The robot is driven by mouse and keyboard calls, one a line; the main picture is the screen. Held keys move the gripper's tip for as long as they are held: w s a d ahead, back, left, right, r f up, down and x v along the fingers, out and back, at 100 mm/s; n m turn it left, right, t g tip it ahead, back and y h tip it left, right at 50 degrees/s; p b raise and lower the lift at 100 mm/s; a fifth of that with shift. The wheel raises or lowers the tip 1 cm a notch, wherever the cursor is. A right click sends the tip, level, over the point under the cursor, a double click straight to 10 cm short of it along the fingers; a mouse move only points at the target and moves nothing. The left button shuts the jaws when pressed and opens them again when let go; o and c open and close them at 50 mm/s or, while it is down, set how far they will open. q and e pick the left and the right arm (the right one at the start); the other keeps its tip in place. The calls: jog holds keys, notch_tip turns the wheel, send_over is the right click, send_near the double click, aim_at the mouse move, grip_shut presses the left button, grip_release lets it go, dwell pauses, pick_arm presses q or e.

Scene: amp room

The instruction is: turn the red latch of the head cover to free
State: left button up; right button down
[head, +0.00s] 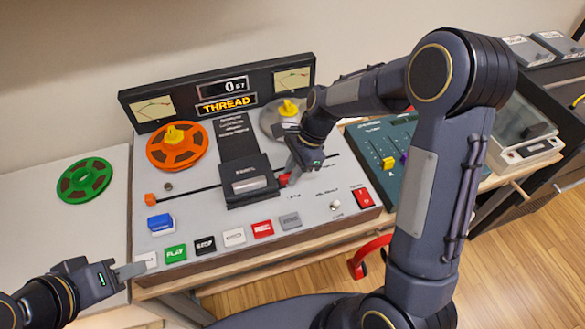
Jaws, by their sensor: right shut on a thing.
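The head cover (240,160) is a dark block in the middle of the tape machine's top. The red latch (284,180) shows as a small red piece at the right side of the cover. My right gripper (291,174) reaches down from the right and is shut on the red latch, hiding part of it. The latch's exact angle is hard to tell. My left gripper (134,270) is at the lower left, beside the machine's front left corner, away from the cover. Its finger gap does not show clearly.
The tape machine (330,200) has an orange reel (177,146), a grey reel (275,117) partly behind my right arm, and a front row of coloured buttons. Its display (227,104) reads THREAD. A green reel (85,181) lies left. A mixer (375,140) stands right.

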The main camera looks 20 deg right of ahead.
jog(key=n+g+p, duration=0.1)
jog(key=n, duration=0.2)
jog(key=shift+r, duration=0.1)
jog(key=n+g+p, duration=0.1)
jog(key=n, duration=0.1)
jog(key=n+h, duration=0.1)
jog(key=n, duration=0.2)
jog(key=shift+g+p, duration=0.4)
jog(key=n+g+h, duration=0.1)
jog(key=n, duration=0.3)
jog(key=shift+h, duration=0.4)
jog(key=n, duration=0.2)
jog(key=n+h, duration=0.1)
jog(key=n, duration=0.1)
jog(key=shift+n+h+p, duration=0.3)
jog(key=c, duration=1.3)
grip_release()
